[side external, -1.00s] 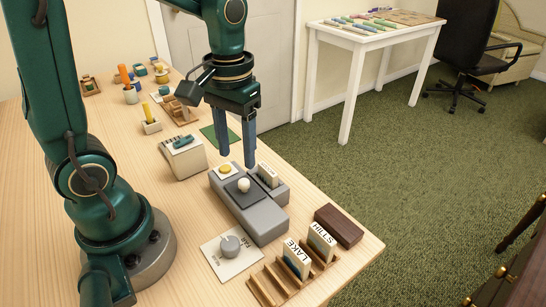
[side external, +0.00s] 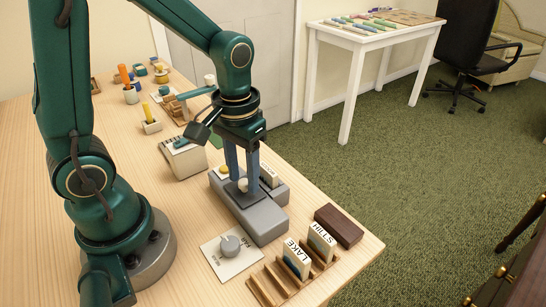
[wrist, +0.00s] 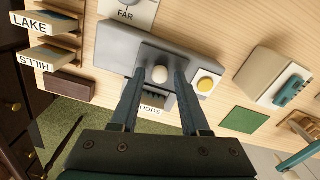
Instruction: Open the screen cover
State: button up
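A grey box-shaped device (side external: 262,222) stands on the table; it also shows in the wrist view (wrist: 112,58). A dark square plate, which looks like the screen cover, lies on its top with a round white knob (side external: 243,186) in its middle. My gripper (side external: 242,177) points down over the plate, its blue fingers on either side of the knob. In the wrist view the knob (wrist: 160,73) sits between the fingertips with small gaps visible, so the gripper looks open. The fingers hide part of the plate. A yellow button (wrist: 206,83) is beside it, and a card reading "OODS" (wrist: 150,111) stands in the device.
A dial plate (side external: 231,255), a wooden rack with LAKE (side external: 297,258) and HILLS (side external: 321,242) cards, and a dark brown block (side external: 339,226) are near the front. A cream box with a teal handle (side external: 184,159) stands behind left. The table's right edge is close to the device.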

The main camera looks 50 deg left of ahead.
grip_shut()
dwell(1.2)
